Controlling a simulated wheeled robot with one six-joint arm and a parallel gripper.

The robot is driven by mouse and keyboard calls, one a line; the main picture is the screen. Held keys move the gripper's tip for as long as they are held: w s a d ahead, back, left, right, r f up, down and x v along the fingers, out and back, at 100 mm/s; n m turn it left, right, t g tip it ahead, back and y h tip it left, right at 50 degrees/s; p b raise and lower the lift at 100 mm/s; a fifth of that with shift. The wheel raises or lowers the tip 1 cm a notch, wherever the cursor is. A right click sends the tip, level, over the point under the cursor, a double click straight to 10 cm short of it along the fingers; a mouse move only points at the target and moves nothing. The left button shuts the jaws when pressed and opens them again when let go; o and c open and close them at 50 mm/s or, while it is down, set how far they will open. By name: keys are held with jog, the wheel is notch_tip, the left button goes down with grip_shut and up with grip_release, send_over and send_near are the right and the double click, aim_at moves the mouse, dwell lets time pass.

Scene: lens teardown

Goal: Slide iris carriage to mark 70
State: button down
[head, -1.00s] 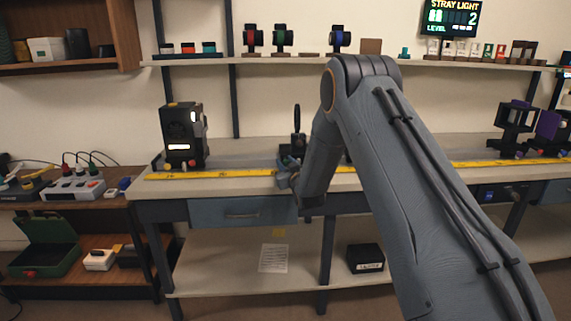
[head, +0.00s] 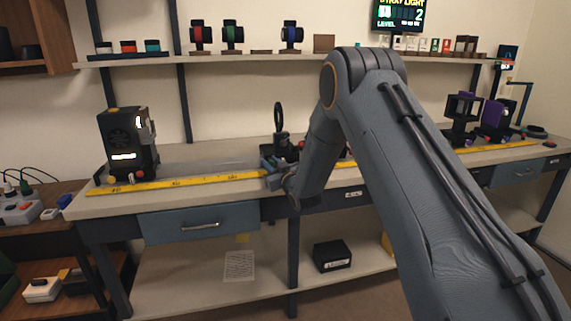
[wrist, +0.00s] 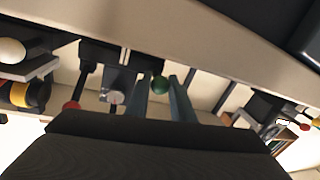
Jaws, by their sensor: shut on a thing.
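A black carriage (head: 284,146) with a round ring on a post (head: 278,117) stands on the bench behind the yellow ruler (head: 205,179); I take it for the iris carriage. My gripper (head: 270,166) is low in front of it, at the ruler. In the wrist view my gripper (wrist: 160,92) has its two grey fingers on either side of a green round knob (wrist: 158,84), and it is shut on that knob. The mark beside the carriage is too small to read.
A black lamp housing (head: 130,143) stands at the bench's left end. Black framed holders, one with a purple plate (head: 492,113), stand at the right. A shelf (head: 255,56) with several lens parts runs above. The bench between lamp and carriage looks clear.

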jog(key=shift+d, duration=0.1)
jog(key=c, duration=1.5)
grip_release()
jog(key=shift+c, duration=0.2)
jog(key=shift+d, duration=0.1)
jog(key=shift+v, duration=3.85)
